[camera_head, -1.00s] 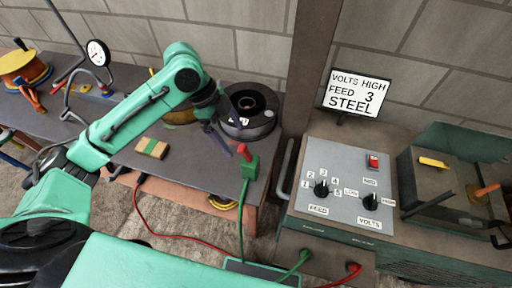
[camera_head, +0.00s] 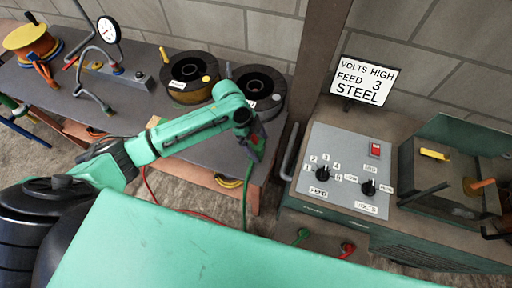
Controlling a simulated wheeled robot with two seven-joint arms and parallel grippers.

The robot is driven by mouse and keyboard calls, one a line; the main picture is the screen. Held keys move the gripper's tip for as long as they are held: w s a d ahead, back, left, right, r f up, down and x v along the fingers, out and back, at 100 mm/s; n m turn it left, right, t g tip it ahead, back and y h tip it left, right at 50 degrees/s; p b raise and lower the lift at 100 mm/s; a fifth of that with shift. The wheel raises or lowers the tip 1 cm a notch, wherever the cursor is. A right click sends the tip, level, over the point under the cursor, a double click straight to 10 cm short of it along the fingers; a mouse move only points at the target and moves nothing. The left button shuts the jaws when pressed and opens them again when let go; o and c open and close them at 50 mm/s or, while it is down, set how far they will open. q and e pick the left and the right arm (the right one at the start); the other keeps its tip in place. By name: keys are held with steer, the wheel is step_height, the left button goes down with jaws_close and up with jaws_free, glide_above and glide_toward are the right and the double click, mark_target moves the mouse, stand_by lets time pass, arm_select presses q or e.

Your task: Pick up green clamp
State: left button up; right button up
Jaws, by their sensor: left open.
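The green clamp (camera_head: 255,152) is at the right end of the workbench, mostly hidden by my left gripper. A green cable (camera_head: 245,195) hangs from it over the bench edge. My left gripper (camera_head: 257,143) is open and points down at the clamp. It overlaps the clamp in the picture; I cannot tell whether they touch.
Two wire spools (camera_head: 190,92) (camera_head: 258,95) stand close behind my left gripper. The welder's control panel (camera_head: 345,170) and sign (camera_head: 364,80) are at the right.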

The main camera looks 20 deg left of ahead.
arm_select(q)
steer(key=c, duration=1.5)
steer(key=shift+w, duration=0.1)
jaws_close()
